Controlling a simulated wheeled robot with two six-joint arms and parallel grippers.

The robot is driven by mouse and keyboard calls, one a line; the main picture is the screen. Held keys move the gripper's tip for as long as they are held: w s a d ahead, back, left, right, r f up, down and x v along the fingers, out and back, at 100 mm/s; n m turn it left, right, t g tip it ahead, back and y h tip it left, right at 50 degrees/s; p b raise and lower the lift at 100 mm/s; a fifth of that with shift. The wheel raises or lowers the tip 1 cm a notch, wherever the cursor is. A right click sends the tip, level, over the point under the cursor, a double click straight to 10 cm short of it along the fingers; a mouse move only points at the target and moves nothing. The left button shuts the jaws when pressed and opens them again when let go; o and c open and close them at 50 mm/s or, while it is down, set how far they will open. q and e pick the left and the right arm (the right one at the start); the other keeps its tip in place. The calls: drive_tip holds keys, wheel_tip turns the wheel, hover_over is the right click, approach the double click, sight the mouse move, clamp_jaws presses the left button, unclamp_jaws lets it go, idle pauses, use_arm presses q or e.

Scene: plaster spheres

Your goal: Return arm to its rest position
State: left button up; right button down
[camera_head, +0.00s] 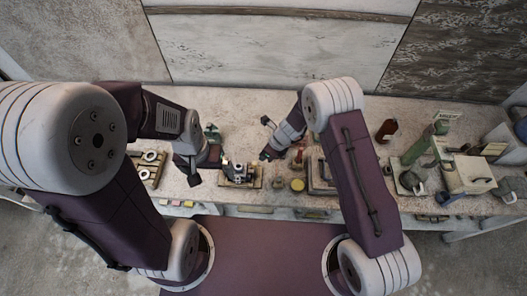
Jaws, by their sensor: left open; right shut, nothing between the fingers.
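My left arm comes in from the left, and its gripper (203,168) hangs over the bench, left of the middle. Its fingers are apart, and I see nothing held between them. My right arm rises from the lower right and bends back, and its gripper (267,139) points left above the bench. It looks empty. A small metal device on a tan board (240,182) lies on the bench between and just below the two grippers. No plaster spheres can be made out clearly at this size.
The long bench (240,108) runs below a wall of panels. A tray with pale rings (143,172) lies at left. A yellow round lid (297,185) sits near the middle front. A dark red bottle (387,130), a green machine (428,148) and a cream box (470,174) stand at right.

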drive_tip(key=shift+s+a, duration=0.1)
drive_tip(key=w+d+t+b, duration=0.2)
drive_tip(key=w+d+b, duration=0.3)
drive_tip(key=b, duration=0.5)
drive_tip(key=s+d+n+b, duration=0.2)
drive_tip(key=d+n+b, duration=0.1)
drive_tip(key=d+b, duration=0.4)
drive_tip(key=s+d+f+n+h+b, duration=0.1)
drive_tip(key=s+d+n, duration=0.2)
drive_tip(key=s+n, duration=0.3)
drive_tip(key=s+d+f+n+g+h+b, duration=0.1)
drive_tip(key=s+d+f+n+b, duration=0.1)
drive_tip(key=s+n, duration=0.4)
drive_tip(key=s+d+f+n+g+h+b, duration=0.1)
drive_tip(key=s+d+f+n+h+b, duration=0.1)
drive_tip(key=s+d+n, duration=0.2)
drive_tip(key=s+n, duration=0.3)
drive_tip(key=n, duration=0.1)
drive_tip(key=shift+d, duration=0.25)
